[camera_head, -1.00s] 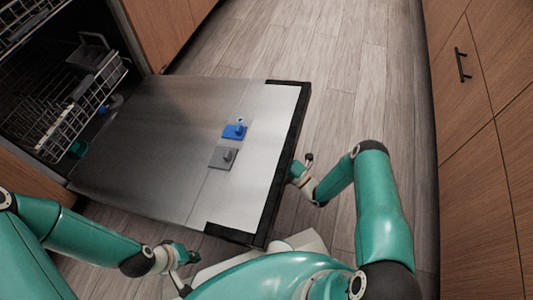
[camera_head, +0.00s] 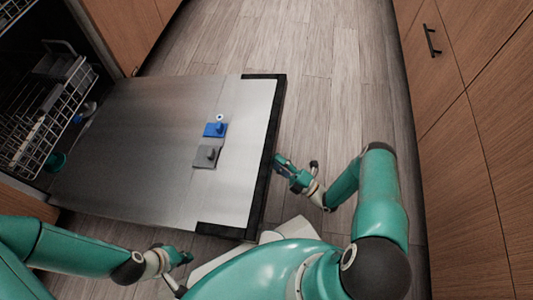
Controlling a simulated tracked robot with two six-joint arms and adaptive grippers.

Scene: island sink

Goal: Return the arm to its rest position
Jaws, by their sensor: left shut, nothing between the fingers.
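My left arm comes in from the left, low in the head view. Its gripper (camera_head: 181,257) is shut and empty, just below the near edge of the open dishwasher door (camera_head: 120,150). My right arm bends in from the lower right. Its gripper (camera_head: 292,170) is beside the door's dark right edge, over the floor; whether its fingers are open or shut is unclear. No object shows in either gripper.
The door lies lowered, with a blue latch part (camera_head: 214,130) and a grey one (camera_head: 206,156) on it. A dish rack (camera_head: 50,125) stands in the dishwasher at left. Wooden cabinets (camera_head: 455,150) line the right. The floor (camera_head: 320,60) between is clear.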

